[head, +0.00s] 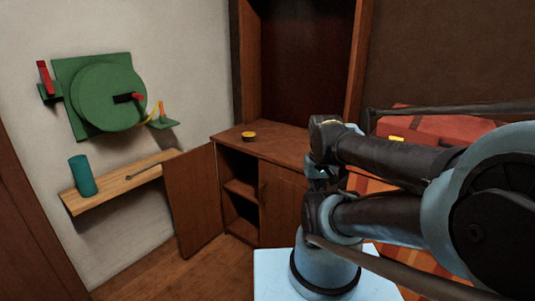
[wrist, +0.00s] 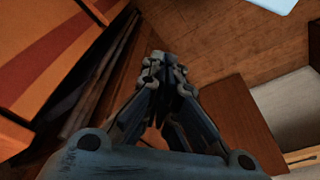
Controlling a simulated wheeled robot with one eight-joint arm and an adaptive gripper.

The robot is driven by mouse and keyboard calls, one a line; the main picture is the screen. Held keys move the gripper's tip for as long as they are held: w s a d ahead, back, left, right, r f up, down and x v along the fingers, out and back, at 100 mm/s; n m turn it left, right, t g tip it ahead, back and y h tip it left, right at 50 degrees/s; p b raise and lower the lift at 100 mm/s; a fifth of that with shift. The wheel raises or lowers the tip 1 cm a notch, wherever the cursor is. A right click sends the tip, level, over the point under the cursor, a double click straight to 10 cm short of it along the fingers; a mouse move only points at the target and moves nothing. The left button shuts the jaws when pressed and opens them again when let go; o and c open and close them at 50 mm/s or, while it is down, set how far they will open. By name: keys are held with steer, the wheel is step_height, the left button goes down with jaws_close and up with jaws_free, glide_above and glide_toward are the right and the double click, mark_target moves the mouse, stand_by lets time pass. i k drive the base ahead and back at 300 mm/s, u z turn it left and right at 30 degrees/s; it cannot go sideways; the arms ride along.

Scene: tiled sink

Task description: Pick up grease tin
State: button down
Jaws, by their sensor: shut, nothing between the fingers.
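A small round tin with a yellow top and dark side (head: 248,135), which looks like the grease tin, sits on top of the wooden cabinet in the head view. I cannot read any label on it. My gripper (wrist: 162,68) is shut and empty in the wrist view, with its fingers together over the cabinet area. The tin does not show in the wrist view. In the head view my folded arm fills the right side, and I cannot make out the gripper's fingers clearly.
The wooden cabinet (head: 284,147) has its left door (head: 191,199) swung open. A teal cylinder (head: 82,176) stands on a wall shelf (head: 122,186) at left, below a green wall fixture (head: 108,97). A red-orange chest (head: 430,126) is behind my arm. The cabinet top around the tin looks clear.

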mark_target(247, 136)
steer(key=u, duration=0.4)
steer(key=k, duration=0.5)
steer(key=u, duration=0.95)
steer(key=k, duration=0.75)
steer(key=u, duration=0.55)
steer(key=i, duration=1.4)
steer(key=z, duration=1.3)
steer(key=i, duration=1)
steer(key=z, duration=0.7)
